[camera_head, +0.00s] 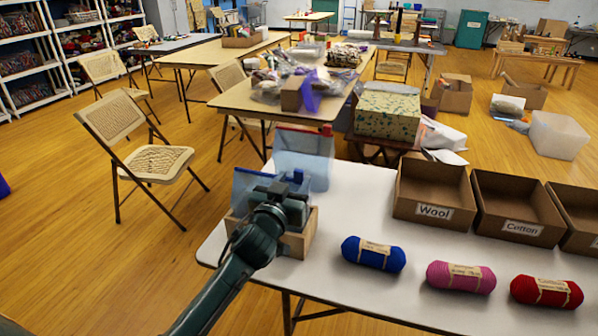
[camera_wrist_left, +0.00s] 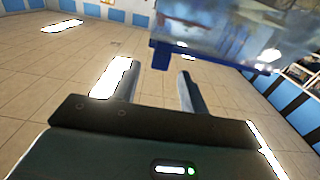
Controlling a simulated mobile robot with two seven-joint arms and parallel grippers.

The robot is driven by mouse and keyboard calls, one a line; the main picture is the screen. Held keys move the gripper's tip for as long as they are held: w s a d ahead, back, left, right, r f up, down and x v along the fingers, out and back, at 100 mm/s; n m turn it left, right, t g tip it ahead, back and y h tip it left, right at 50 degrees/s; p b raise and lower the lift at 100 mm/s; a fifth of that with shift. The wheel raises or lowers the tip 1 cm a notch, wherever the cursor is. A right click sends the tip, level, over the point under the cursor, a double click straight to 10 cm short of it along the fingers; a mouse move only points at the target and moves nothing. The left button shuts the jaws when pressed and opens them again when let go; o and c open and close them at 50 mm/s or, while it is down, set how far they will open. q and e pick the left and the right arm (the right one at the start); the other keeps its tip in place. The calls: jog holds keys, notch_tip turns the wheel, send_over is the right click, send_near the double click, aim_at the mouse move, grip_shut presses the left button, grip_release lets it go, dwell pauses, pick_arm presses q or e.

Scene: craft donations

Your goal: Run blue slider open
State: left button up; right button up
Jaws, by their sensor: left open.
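A clear bag with a blue zip strip (camera_head: 252,182) stands upright in a small wooden holder (camera_head: 297,240) at the table's left end. Its blue slider (camera_head: 298,176) shows just past my left gripper (camera_head: 291,185). In the left wrist view the blue slider (camera_wrist_left: 160,55) hangs at the left end of the blue strip (camera_wrist_left: 215,60). My left gripper (camera_wrist_left: 158,76) is open there, with the slider in line with the gap, just beyond the fingertips. I cannot tell if they touch. A second bag (camera_head: 303,160) with a red slider (camera_head: 327,130) stands behind. My right gripper is out of view.
Blue (camera_head: 373,254), pink (camera_head: 461,277) and red (camera_head: 547,291) yarn skeins lie along the white table's (camera_head: 345,205) front. Open boxes labelled Wool (camera_head: 434,211) and Cotton (camera_head: 520,227) stand at the right. The table between holder and boxes is clear. A folding chair (camera_head: 150,160) stands left.

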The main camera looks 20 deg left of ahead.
aim_at(298, 174)
pick_arm(q)
jog(key=shift+w+d, duration=0.1)
jog(key=shift+w, duration=2.25)
grip_shut()
